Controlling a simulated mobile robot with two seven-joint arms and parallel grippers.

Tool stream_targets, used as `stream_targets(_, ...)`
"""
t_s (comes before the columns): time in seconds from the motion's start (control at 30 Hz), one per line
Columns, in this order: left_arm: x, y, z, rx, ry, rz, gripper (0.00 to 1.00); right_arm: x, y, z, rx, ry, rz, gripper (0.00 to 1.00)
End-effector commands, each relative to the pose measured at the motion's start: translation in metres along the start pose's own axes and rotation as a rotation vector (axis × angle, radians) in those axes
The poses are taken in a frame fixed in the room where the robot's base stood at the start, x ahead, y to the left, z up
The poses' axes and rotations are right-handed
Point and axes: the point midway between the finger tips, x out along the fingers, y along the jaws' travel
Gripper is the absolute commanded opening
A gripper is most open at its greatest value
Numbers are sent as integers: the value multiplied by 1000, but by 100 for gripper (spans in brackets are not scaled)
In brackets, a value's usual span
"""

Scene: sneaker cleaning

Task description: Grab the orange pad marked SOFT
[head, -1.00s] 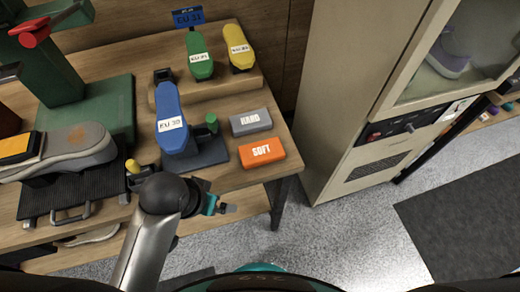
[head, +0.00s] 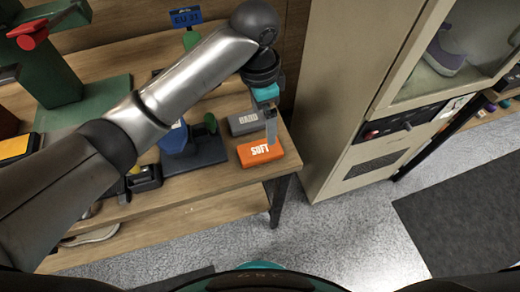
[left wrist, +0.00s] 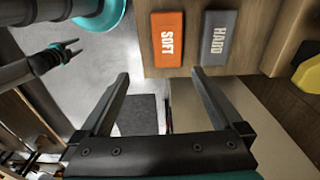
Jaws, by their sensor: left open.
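The orange pad marked SOFT (head: 258,153) lies flat near the right front corner of the wooden table. It also shows at the top of the left wrist view (left wrist: 167,38). My left gripper (head: 271,128) is open and empty, above the right side of the pads, with a finger in front of the orange pad's right end in the head view. In the left wrist view my left gripper's fingers (left wrist: 160,74) are apart, and the pad lies beyond them. My right gripper (left wrist: 68,47) shows small at the left of that view; its jaw state is unclear.
A grey pad marked HARD (head: 245,121) lies just behind the orange one. A blue shoe form on a dark base (head: 195,150) stands to the left. A beige cabinet (head: 340,120) stands right of the table, with floor between them.

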Motion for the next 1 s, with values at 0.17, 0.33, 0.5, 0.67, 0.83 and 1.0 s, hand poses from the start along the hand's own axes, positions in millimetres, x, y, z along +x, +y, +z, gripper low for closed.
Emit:
stream_targets(0.17, -12, -11, 4, 31, -55, -15, 100, 0, 0, 0, -1, 0, 0, 50)
stream_targets(0.33, 8, -12, 6, 34, -65, -13, 100, 5, -1, 0, -1, 0, -1, 50)
stream_targets(0.5, 46, -13, 9, 32, -65, -13, 100, 12, -1, 1, -2, 0, -1, 50)
stream_targets(0.67, 73, -13, 10, 34, -63, -15, 100, 17, -1, 2, -2, 0, -1, 50)
stream_targets(0.83, 85, -14, 10, 34, -61, -16, 100, 19, -1, 2, -2, -1, -2, 50)
stream_targets(1.0, 103, -15, 10, 33, -62, -15, 100, 24, -2, 2, -2, -1, -2, 50)
